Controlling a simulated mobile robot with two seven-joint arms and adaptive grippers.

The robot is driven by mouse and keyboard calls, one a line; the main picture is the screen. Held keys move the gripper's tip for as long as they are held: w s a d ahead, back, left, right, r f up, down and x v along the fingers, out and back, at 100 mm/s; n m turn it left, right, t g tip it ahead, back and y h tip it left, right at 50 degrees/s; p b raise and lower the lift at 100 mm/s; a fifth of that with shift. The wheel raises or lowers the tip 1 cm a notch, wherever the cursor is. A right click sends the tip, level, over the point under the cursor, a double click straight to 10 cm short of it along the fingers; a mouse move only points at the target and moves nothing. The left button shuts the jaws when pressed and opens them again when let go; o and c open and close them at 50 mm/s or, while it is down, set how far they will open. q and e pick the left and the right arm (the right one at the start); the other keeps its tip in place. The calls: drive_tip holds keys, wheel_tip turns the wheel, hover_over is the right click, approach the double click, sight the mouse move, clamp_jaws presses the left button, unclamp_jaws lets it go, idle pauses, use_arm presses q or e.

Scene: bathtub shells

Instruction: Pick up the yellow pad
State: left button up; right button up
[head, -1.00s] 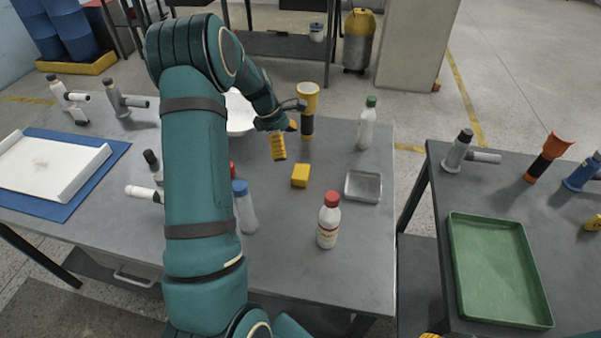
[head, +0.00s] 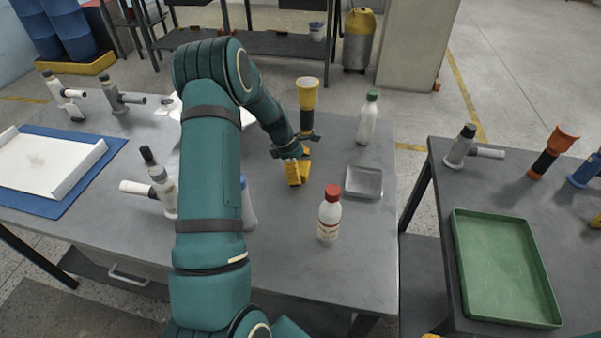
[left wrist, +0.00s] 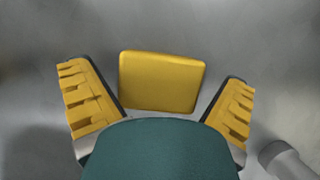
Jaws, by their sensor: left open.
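The yellow pad (left wrist: 162,80) is a small rounded block lying on the grey table. In the left wrist view it sits ahead of the palm, between the two yellow ribbed fingers, with gaps on both sides. My left gripper (head: 298,164) is open and empty, low over the pad. In the head view the fingers partly hide the pad and blend with its colour. Of my right gripper, at most a yellow sliver (head: 431,335) shows at the bottom edge of the head view.
A yellow-black flashlight (head: 307,95) stands just behind the left gripper. A metal tray (head: 364,183) lies to its right, a red-capped bottle (head: 329,216) in front, and a green-capped bottle (head: 367,120) behind right. A blue-capped bottle (head: 248,208) is partly hidden by my arm.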

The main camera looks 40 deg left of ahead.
sight(301, 167)
use_arm(q)
drive_tip(key=c, duration=0.9)
drive_tip(key=shift+r, duration=0.1)
wheel_tip(301, 167, up, 10)
drive_tip(key=shift+f+p, duration=0.1)
drive_tip(key=shift+p, duration=1.1)
drive_tip(key=shift+o, duration=0.2)
drive_tip(key=shift+c, duration=0.6)
